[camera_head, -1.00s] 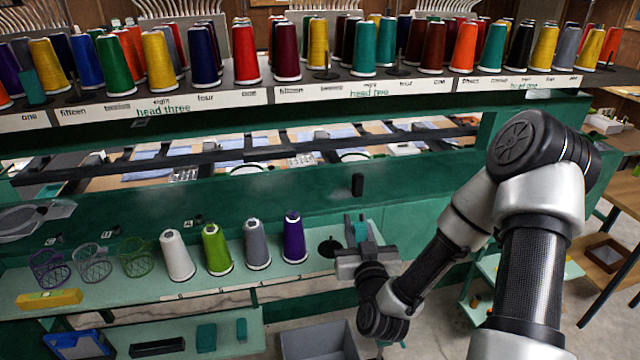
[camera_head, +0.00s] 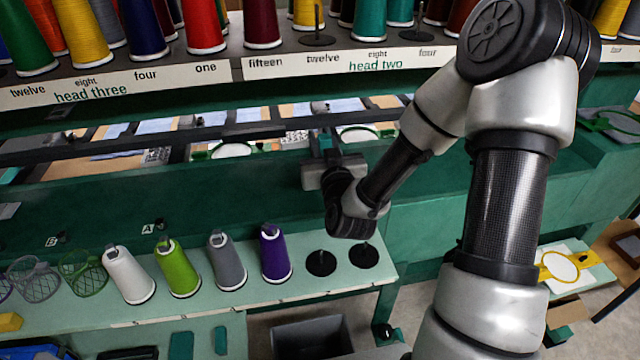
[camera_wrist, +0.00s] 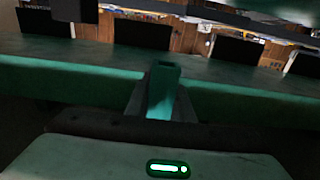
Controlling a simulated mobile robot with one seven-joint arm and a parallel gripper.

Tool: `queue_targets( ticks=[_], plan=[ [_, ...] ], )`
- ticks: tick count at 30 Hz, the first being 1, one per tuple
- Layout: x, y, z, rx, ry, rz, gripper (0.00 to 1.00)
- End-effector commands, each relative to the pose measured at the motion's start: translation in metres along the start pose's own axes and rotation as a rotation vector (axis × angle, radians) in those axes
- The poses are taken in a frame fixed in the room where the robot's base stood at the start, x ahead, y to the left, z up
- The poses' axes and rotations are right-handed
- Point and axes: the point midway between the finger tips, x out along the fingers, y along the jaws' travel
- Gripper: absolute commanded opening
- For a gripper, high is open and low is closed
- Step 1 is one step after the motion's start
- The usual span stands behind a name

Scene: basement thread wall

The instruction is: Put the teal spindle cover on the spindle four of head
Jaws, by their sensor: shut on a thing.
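My gripper (camera_head: 322,143) is in front of the green machine beam, below the upper thread rack. In the wrist view it is shut on the teal spindle cover (camera_wrist: 163,92), a small upright box-like sleeve. The cover is hard to make out in the head view. On the rack above, the label "four" (camera_head: 428,52) of head two marks a bare spindle on a black disc (camera_head: 415,34). Another "four" label (camera_head: 145,75) belongs to head three, with a navy cone above it. The gripper is well below the rack and left of the head two "four".
Thread cones crowd the rack, including a teal cone (camera_head: 399,12) beside the bare spindle. White, green, grey and purple cones (camera_head: 275,255) stand on the lower shelf beside two black discs (camera_head: 321,262). A grey bin (camera_head: 312,340) is below.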

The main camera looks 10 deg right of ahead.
Motion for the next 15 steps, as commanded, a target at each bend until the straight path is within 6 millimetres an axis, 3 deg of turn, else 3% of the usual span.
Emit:
queue_targets(
  ticks=[6,15],
  plan=[
    [0.0,0.0,0.039,0.004,-0.006,0.001,0.01],
    [0.0,0.0,0.074,0.003,-0.004,0.001,0.01]
  ],
)
